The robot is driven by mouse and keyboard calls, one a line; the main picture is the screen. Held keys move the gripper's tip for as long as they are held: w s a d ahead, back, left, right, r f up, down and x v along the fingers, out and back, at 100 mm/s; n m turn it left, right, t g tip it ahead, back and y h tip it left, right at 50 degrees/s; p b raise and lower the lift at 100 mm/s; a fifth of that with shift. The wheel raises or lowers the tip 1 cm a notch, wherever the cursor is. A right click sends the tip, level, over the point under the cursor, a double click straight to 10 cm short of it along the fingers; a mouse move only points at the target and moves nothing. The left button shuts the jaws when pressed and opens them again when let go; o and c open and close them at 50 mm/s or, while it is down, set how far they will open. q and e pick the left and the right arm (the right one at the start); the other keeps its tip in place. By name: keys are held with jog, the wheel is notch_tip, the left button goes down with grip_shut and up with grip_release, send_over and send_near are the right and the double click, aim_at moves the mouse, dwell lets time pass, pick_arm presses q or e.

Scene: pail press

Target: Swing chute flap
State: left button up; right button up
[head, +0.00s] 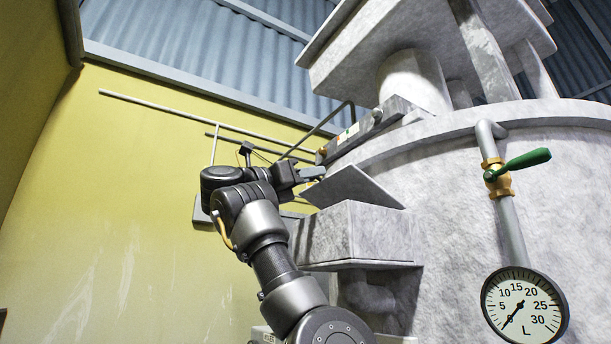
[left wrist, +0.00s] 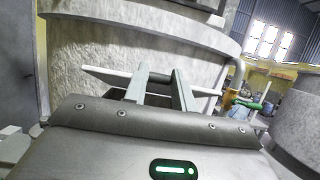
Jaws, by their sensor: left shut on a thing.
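The chute flap (head: 358,186) is a thin grey plate. It stands tilted up over the grey chute box (head: 345,232) on the side of the large drum in the head view. My left gripper (head: 316,173) reaches in from the left and meets the flap's upper left edge. In the left wrist view the flap (left wrist: 103,78) shows as a pale strip across the picture, and my left gripper's fingers (left wrist: 160,80) are shut on it. The fingertips' exact grip is partly hidden in the head view. My right gripper is in neither view.
A pipe with a green-handled valve (head: 522,161) runs down the drum (head: 455,230) to a round gauge (head: 524,306). A control bar (head: 365,130) and thin rails (head: 200,122) lie above and behind my left gripper. The yellow wall side at left is mostly clear.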

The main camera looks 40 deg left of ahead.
pick_arm(q)
jog(key=shift+w+d+r+p, duration=0.1)
jog(key=shift+w+r+p, duration=0.25)
jog(key=shift+r+p, duration=0.25)
jog(key=shift+w+d+r+p, duration=0.1)
jog(key=shift+w+r+p, duration=0.25)
jog(key=shift+r, duration=0.35)
jog(key=shift+w+d+r+p, duration=0.1)
jog(key=shift+w+r+p, duration=0.2)
jog(key=shift+r+p, duration=0.3)
jog(key=shift+w+d+r+p, duration=0.1)
jog(key=shift+w+r+p, duration=0.15)
jog(key=shift+r+p, duration=0.25)
jog(key=shift+w+d+r+p, duration=0.25)
jog(key=shift+w+r+p, duration=0.5)
jog(key=shift+p, duration=0.35)
jog(key=shift+w+r, duration=0.2)
jog(key=shift+r, duration=0.05)
jog(key=shift+w+p, duration=0.15)
jog(key=shift+p, duration=0.2)
jog(key=shift+d, duration=0.1)
